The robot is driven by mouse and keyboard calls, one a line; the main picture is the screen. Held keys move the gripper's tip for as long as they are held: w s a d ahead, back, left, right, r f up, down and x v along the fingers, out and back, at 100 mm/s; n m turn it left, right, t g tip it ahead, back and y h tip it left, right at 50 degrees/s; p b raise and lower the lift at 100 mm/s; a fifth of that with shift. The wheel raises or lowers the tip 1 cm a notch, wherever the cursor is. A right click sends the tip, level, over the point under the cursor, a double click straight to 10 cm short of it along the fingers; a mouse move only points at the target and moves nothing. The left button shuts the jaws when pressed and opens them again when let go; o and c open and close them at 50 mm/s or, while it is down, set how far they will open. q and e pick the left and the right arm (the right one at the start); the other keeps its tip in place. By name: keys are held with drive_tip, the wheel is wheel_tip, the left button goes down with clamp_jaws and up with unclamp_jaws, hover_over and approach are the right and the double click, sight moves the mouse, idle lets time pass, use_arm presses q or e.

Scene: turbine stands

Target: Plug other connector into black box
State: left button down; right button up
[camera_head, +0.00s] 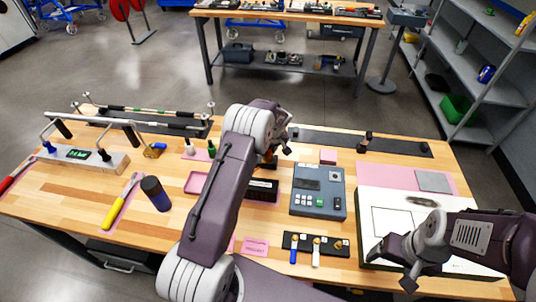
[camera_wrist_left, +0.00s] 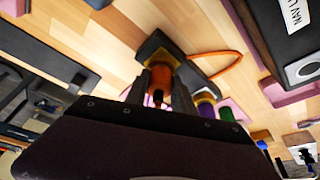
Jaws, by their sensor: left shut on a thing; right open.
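The black box (camera_head: 262,190) with a white label lies on a pink mat mid-table, partly behind my left arm. It also shows at the upper right of the left wrist view (camera_wrist_left: 262,32). My left gripper (camera_head: 270,157) is over the table just behind the box, its fingers mostly hidden by the arm. In the left wrist view my left gripper (camera_wrist_left: 165,92) is shut on an orange-yellow connector (camera_wrist_left: 159,72), near a dark block and a thin orange cable (camera_wrist_left: 232,55). Whether it touches the block is unclear. My right gripper (camera_head: 393,265) is open and empty over the white board.
A grey device with keypad (camera_head: 319,191) stands right of the box. A connector strip (camera_head: 316,246) lies in front. A dark cylinder (camera_head: 155,194), yellow-handled tool (camera_head: 118,206) and metal stand (camera_head: 85,158) are left. Small white and green pieces (camera_head: 211,149) stand behind a pink tray (camera_head: 196,183).

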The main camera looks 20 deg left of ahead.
use_arm(q)
drive_tip(key=shift+r, duration=0.25)
drive_tip(key=shift+r+p, duration=0.3)
drive_tip(key=shift+r, duration=0.1)
drive_tip(key=shift+r+p, duration=0.7)
drive_tip(key=shift+r, duration=0.8)
